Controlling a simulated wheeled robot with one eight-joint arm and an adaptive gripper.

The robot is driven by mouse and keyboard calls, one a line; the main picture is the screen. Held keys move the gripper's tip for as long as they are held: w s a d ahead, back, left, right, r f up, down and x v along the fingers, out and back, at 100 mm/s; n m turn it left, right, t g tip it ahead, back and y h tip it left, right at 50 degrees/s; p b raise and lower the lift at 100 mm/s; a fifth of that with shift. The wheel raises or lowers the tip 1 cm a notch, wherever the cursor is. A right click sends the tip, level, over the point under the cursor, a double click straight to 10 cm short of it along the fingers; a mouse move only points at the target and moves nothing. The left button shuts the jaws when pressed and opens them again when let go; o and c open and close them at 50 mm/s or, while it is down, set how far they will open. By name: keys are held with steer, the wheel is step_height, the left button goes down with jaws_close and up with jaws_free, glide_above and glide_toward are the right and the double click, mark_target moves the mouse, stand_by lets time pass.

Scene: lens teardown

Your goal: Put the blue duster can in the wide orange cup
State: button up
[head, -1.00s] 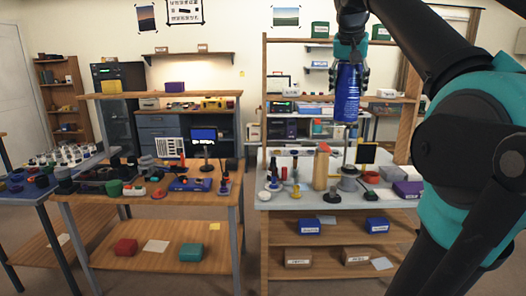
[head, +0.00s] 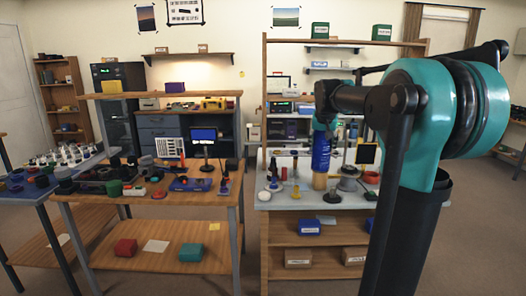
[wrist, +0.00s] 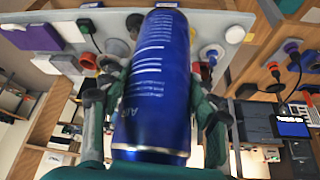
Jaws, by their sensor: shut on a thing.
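The blue duster can (head: 321,152) is upright in my gripper (head: 324,126), at the right-hand workbench. In the wrist view the can (wrist: 155,80) fills the middle, with white print on its side. The fingers of my gripper (wrist: 153,108) are on both sides of it. In the head view a tan cylinder (head: 319,181) shows just below the can. I cannot tell whether the can touches it or only stands in front of it. I cannot make out a wide orange cup for certain in either view.
The right workbench (head: 290,203) is crowded: a grey round part (head: 350,171), a black panel (head: 367,153) and small coloured pieces stand close to the can. The left wooden bench (head: 150,205) holds many parts and a small monitor (head: 204,135). A floor gap separates the benches.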

step_height(320, 180, down, 19)
steer(key=w+a+n, duration=0.1)
steer(key=w+a, duration=0.1)
steer(key=s+f, duration=0.3)
steer(key=f, duration=0.4)
steer(key=s+a+f+n+y, duration=0.1)
steer(key=s+f, duration=0.3)
steer(key=f, duration=0.3)
steer(key=s+f, duration=0.4)
steer(key=f, duration=0.3)
steer(key=shift+s+a+n, duration=0.2)
steer(key=shift+n, duration=0.1)
